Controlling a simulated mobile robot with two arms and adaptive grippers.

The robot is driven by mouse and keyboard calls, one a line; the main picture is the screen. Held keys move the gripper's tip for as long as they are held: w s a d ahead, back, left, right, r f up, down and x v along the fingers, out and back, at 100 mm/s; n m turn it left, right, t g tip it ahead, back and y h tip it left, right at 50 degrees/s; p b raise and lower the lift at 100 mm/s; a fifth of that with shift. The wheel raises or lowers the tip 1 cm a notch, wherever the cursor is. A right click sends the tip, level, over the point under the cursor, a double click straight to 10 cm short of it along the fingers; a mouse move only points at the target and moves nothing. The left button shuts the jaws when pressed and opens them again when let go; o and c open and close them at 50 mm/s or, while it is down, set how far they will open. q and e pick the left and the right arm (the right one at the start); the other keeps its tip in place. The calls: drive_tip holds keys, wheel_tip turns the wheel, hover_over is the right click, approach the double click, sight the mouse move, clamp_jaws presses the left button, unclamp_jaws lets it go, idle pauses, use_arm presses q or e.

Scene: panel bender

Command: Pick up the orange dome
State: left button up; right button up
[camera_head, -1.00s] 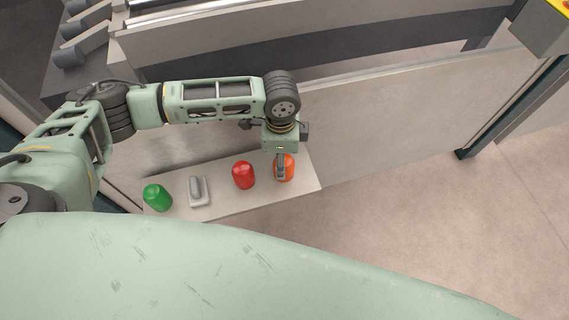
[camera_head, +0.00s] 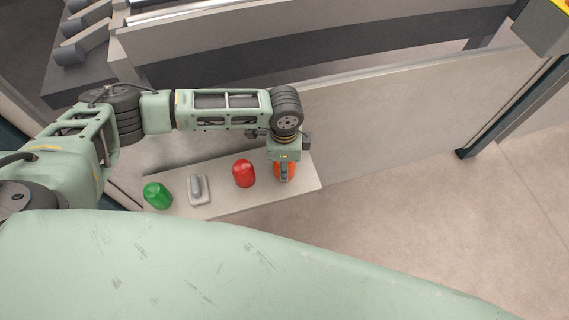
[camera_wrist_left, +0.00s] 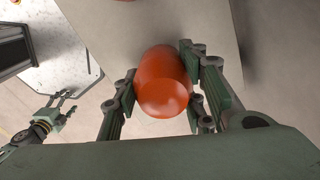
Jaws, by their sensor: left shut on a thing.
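The orange dome (camera_head: 291,174) is at the right end of the pale shelf (camera_head: 222,207), partly hidden under my left gripper (camera_head: 284,172). In the left wrist view the orange dome (camera_wrist_left: 163,84) sits between the two fingers of my left gripper (camera_wrist_left: 165,100), one on each side. The left gripper is shut on the dome. I cannot tell whether the dome is resting on the shelf or lifted off it. In the left wrist view another gripper (camera_wrist_left: 62,103), apparently my right one, shows small at the left, away from the dome; its jaw state is unclear.
A red dome (camera_head: 243,174) stands just left of the orange one. A grey switch-like part (camera_head: 198,189) and a green dome (camera_head: 157,196) are farther left on the shelf. A pale panel (camera_head: 400,120) rises behind. The floor to the right is clear.

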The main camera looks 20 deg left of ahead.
use_arm(q)
drive_tip(key=shift+c, duration=0.9)
drive_tip(key=shift+r, duration=0.55)
wheel_tip(320, 180, up, 3)
drive_tip(key=shift+f, duration=0.15)
drive_tip(key=s+d+r, duration=0.2)
drive_tip(key=d+r, duration=0.5)
drive_tip(key=d, duration=0.4)
drive_tip(key=shift+s+d, duration=0.2)
drive_tip(key=shift+d, duration=0.05)
drive_tip(key=shift+r, duration=0.15)
